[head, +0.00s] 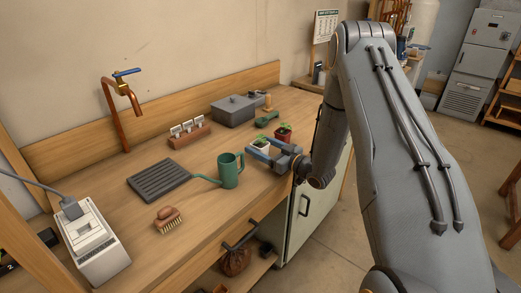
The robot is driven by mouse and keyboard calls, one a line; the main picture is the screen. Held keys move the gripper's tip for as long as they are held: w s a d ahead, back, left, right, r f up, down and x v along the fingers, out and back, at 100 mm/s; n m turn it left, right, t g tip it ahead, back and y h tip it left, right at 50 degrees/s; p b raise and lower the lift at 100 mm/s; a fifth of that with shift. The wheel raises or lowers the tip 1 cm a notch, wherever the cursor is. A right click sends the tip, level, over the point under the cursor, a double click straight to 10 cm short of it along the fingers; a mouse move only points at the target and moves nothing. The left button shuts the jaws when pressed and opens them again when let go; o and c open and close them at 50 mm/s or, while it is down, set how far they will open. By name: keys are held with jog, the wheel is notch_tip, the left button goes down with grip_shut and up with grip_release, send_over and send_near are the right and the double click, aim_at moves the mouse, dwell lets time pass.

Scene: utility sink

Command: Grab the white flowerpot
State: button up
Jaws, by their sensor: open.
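The white flowerpot (262,147) holds a small green seedling and stands on the wooden bench top near its front edge. One finger is on the far side and the other on the near side, partly covering the pot. The jaws are open, and I cannot tell whether either finger touches the pot.
A reddish-brown pot (285,138) with a seedling stands close behind my gripper. A green watering can (230,170) is just left of the white pot.

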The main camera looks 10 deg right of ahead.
jog(key=c, duration=1.2)
